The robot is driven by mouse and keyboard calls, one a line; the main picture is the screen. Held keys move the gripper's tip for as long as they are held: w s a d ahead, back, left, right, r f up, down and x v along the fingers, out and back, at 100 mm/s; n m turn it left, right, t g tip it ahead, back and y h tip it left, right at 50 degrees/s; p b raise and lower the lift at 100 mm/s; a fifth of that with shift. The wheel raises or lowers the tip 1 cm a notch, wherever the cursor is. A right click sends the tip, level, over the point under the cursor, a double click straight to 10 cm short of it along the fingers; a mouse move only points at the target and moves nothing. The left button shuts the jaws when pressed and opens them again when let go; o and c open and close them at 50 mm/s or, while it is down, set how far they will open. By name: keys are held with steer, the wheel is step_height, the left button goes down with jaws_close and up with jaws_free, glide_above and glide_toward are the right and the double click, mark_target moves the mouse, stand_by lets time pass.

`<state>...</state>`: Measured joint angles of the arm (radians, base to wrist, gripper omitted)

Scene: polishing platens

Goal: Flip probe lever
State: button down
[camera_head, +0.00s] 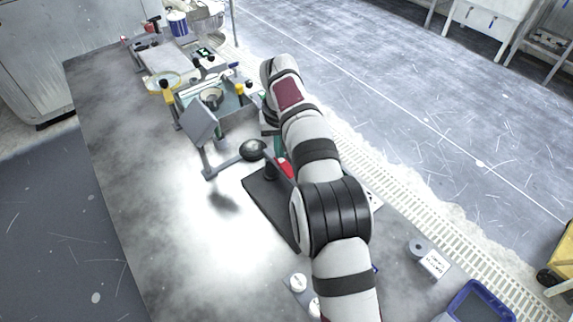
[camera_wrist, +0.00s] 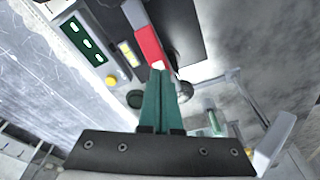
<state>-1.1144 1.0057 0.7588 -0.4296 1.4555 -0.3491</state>
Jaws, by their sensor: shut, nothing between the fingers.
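A red bar with a pale tip, which looks like the probe lever (camera_wrist: 149,43), lies just beyond my fingertips in the wrist view. A red part also shows beside my arm in the head view (camera_head: 285,166). My gripper (camera_wrist: 161,74) has green fingers pressed together with nothing between them. The fingertips are close to the pale end of the red bar; I cannot tell whether they touch it. In the head view my arm hides most of the gripper and the device around the bar.
A panel with a green strip (camera_wrist: 86,38) and a yellow button (camera_wrist: 110,81) sits left of the red bar. A dark base plate (camera_head: 271,208) lies under my arm. A grey stand with a tilted plate (camera_head: 199,121) is at the left. The bench at front left is clear.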

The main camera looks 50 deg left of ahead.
steer(key=shift+f, duration=0.45)
steer(key=shift+r, duration=3.55)
